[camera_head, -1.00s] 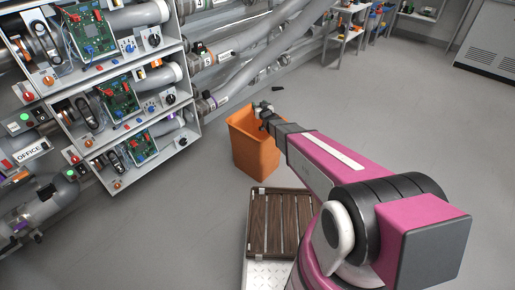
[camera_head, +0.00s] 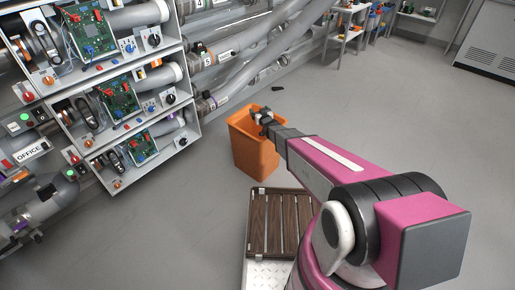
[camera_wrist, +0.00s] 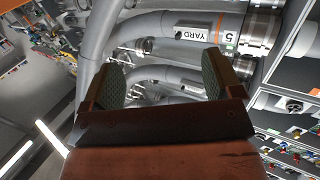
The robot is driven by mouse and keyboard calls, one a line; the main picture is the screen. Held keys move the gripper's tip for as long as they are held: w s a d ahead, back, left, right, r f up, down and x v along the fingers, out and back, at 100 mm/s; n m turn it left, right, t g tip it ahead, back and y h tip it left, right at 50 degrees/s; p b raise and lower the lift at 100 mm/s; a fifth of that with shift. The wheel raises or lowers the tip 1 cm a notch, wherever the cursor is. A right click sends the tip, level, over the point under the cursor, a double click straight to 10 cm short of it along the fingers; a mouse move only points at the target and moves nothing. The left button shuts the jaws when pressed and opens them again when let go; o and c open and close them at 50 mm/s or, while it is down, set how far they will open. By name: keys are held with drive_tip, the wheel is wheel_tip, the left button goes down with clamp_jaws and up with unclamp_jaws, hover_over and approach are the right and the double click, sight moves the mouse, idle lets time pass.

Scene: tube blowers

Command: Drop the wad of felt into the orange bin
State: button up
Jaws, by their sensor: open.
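The orange bin (camera_head: 256,153) stands on the grey floor near the centre of the head view. My gripper (camera_head: 260,116) is over the bin's open top, close to its rim. In the wrist view my gripper (camera_wrist: 163,80) is open, its two padded fingers wide apart, with only pipes showing between them. I cannot make out the wad of felt in either view. The bottom of the bin is hidden by its front wall and my gripper.
A rack of circuit boards and knobs (camera_head: 128,117) stands left of the bin, with large grey pipes (camera_head: 255,50) behind. A slatted wooden panel (camera_head: 279,222) is in front of the bin. A small dark object (camera_head: 277,89) lies behind it. The floor to the right is clear.

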drive_tip(key=s+a+r, duration=0.8)
drive_tip(key=r, duration=0.3)
drive_tip(key=shift+s, duration=0.25)
idle(0.3)
